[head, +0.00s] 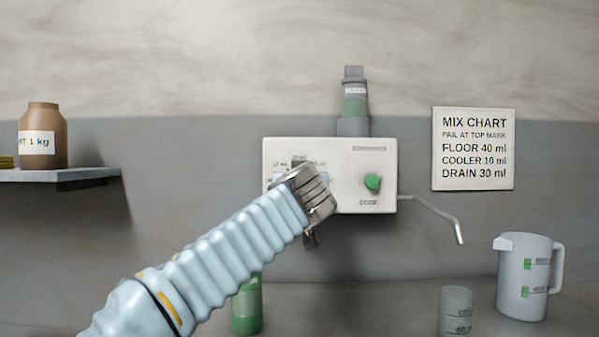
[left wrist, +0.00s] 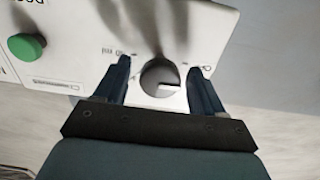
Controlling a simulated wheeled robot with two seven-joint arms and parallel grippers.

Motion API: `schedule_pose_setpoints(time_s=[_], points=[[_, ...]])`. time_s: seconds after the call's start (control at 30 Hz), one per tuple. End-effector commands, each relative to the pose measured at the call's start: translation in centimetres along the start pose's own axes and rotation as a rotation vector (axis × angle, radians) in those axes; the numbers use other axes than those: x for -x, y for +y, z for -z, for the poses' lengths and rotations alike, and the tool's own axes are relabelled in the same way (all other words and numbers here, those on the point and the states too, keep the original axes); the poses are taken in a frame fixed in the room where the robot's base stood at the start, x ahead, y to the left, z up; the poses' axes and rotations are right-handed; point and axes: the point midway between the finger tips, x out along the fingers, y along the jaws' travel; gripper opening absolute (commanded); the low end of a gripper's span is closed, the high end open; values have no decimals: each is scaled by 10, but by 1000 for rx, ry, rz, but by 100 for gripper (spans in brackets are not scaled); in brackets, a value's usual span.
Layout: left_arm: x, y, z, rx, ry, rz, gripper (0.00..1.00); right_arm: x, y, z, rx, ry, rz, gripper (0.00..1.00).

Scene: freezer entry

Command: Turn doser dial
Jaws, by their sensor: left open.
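The doser (head: 345,192) is a white box on the wall with a green button (head: 372,182) at its right. In the left wrist view its front panel (left wrist: 85,62) is tilted, with the green button (left wrist: 26,47) at the left. The dial (left wrist: 160,77) is round and dark with a light pointer mark. My left gripper (left wrist: 158,64) is open, with one finger on each side of the dial; I cannot tell whether they touch it. In the head view my left gripper (head: 311,196) covers the dial and part of the panel's scale. My right gripper is not in view.
A green bottle (head: 354,104) stands on top of the doser and a spout (head: 436,213) leaves its right side. A mix chart (head: 473,148) hangs at right. Below are a jug (head: 524,279), a grey cup (head: 455,311) and a green bottle (head: 246,309). A shelf (head: 62,177) holds a brown jar (head: 43,136).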

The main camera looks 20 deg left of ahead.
Motion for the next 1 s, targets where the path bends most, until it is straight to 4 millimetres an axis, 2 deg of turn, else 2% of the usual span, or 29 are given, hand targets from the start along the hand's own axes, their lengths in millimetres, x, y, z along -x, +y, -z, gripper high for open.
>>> schedule_pose_setpoints(time_s=[0.1,0.37,0.7,1.0], points=[[-6,0,0,-1,-1,1,70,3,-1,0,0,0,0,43],[-6,0,-1,0,0,0,68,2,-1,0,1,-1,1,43],[-6,0,-1,0,0,0,16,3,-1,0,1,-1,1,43],[-6,0,-1,-31,0,1,14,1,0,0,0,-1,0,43]])
